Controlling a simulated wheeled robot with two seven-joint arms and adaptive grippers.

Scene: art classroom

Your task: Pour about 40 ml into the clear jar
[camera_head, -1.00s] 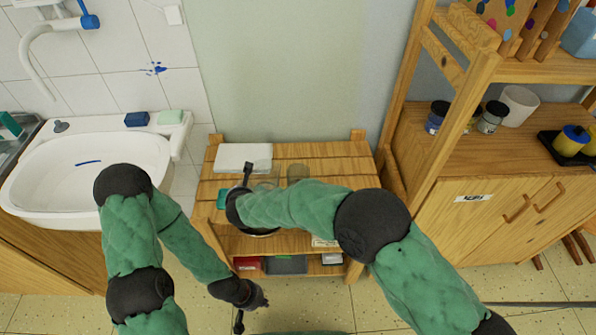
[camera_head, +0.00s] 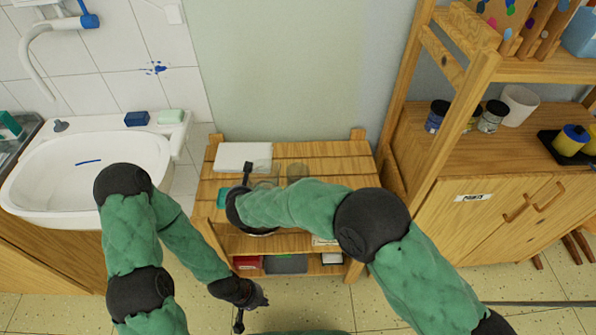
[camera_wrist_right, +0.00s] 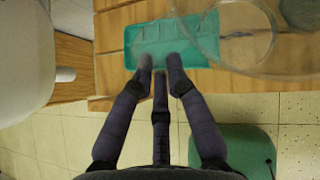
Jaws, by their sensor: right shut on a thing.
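My right gripper (camera_wrist_right: 160,62) is low over the slatted wooden table (camera_head: 335,170), its fingers close together. It is shut on the left side of a large clear vessel (camera_wrist_right: 240,60), whose round rim fills the upper right of the right wrist view. The vessel shows beside my wrist in the head view (camera_head: 265,182); its contents are hard to make out. The clear jar (camera_head: 297,172) stands to its right; a round greyish opening, probably the jar's, shows in the right wrist view (camera_wrist_right: 300,13). My left gripper (camera_head: 258,298) hangs in front of the table, apart from everything; its fingers are unclear.
A teal tray (camera_wrist_right: 145,32) lies on the table under my right fingers. A white slab (camera_head: 243,156) lies at the back left. A sink (camera_head: 110,155) is on the left, a wooden cabinet (camera_head: 500,245) with jars on the right. The table's right side is bare.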

